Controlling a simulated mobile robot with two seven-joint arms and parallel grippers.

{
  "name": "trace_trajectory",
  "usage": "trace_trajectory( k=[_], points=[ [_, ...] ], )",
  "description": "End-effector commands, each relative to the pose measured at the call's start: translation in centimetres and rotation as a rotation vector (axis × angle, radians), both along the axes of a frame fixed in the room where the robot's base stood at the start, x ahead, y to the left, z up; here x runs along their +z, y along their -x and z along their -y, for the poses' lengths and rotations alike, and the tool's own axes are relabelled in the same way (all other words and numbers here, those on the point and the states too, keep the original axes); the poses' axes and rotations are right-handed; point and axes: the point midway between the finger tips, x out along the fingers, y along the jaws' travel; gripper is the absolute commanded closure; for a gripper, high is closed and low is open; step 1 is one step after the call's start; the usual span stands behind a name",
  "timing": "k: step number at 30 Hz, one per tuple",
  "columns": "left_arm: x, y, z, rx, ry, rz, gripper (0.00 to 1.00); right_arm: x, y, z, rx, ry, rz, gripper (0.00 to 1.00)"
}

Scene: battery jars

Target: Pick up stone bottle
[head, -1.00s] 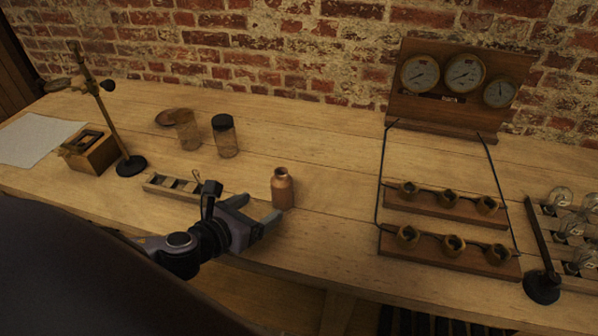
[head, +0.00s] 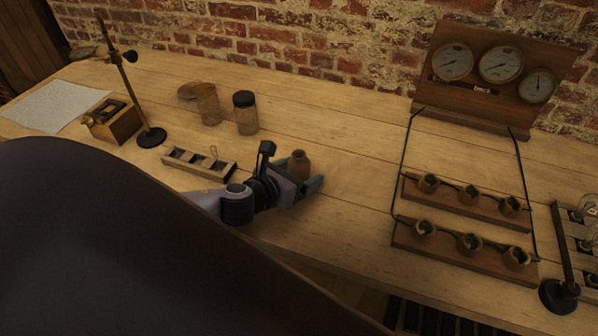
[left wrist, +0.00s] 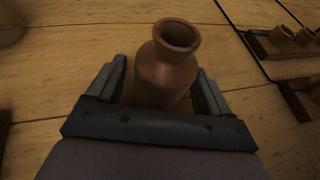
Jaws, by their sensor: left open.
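The stone bottle (head: 299,163) is small and brown with a narrow neck, and stands upright on the wooden bench. My left gripper (head: 311,184) is at the bottle, its arm coming in from the left and hiding the bottle's lower part. In the left wrist view the bottle (left wrist: 167,66) stands between the two open fingers of the gripper (left wrist: 165,90), with a gap visible at the right side. The fingers are open and not closed on it. My right gripper is not in view.
A slotted wooden tray (head: 199,163) lies left of the gripper. A stand (head: 151,137) is at left. Socket racks (head: 465,250) and a gauge board (head: 490,75) are at right.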

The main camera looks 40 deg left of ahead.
Motion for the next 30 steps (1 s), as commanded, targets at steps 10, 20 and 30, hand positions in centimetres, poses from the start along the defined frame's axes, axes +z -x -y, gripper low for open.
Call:
trace_trajectory(
  k=[10,20,30],
  points=[
    [-0.1,-0.1,0.0,0.000,0.000,0.000,0.52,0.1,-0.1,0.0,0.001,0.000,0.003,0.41],
    [0.1,-0.1,0.0,0.000,0.000,0.002,0.82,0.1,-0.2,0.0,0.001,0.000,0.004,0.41],
    [3.1,-0.2,0.0,-0.002,-0.001,0.006,0.82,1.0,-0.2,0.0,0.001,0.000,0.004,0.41]
  ],
)
